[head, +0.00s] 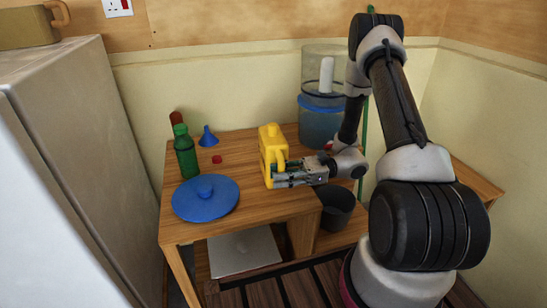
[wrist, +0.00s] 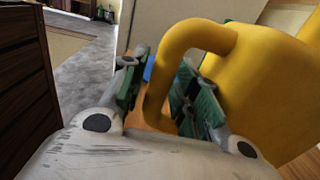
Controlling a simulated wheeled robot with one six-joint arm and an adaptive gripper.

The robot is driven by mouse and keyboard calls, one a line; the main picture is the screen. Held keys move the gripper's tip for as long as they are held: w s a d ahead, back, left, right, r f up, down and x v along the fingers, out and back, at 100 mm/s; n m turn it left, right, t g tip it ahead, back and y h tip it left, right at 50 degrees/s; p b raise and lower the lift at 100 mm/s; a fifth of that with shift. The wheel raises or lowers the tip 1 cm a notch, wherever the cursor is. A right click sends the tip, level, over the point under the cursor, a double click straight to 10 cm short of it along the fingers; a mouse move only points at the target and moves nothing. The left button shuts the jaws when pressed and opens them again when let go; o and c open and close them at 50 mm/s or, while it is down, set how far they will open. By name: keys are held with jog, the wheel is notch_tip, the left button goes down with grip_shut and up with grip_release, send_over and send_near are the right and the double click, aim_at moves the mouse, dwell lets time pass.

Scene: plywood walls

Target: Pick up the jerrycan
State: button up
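The yellow jerrycan (head: 268,146) stands upright on the wooden table, with its handle on the side towards my arm. My gripper (head: 283,176) reaches in from the right at the jerrycan's side. In the wrist view the jerrycan (wrist: 265,85) fills the right side, and its handle loop comes down between the two green-padded fingers of my gripper (wrist: 165,98). The right finger sits in the gap between handle and body. The left finger is on the handle's outer side, with a narrow gap showing. The fingers are apart, and I see no clear grip.
On the wooden table (head: 237,215) are a blue round lid (head: 206,200), a green bottle (head: 185,155), a blue funnel (head: 208,137) and a small red cap (head: 217,159). A clear container (head: 320,118) stands behind the jerrycan. A dark bucket (head: 337,207) is below right. A fridge (head: 75,150) bounds the left.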

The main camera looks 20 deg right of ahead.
grip_shut()
jog(key=shift+r, duration=0.1)
dwell(0.4)
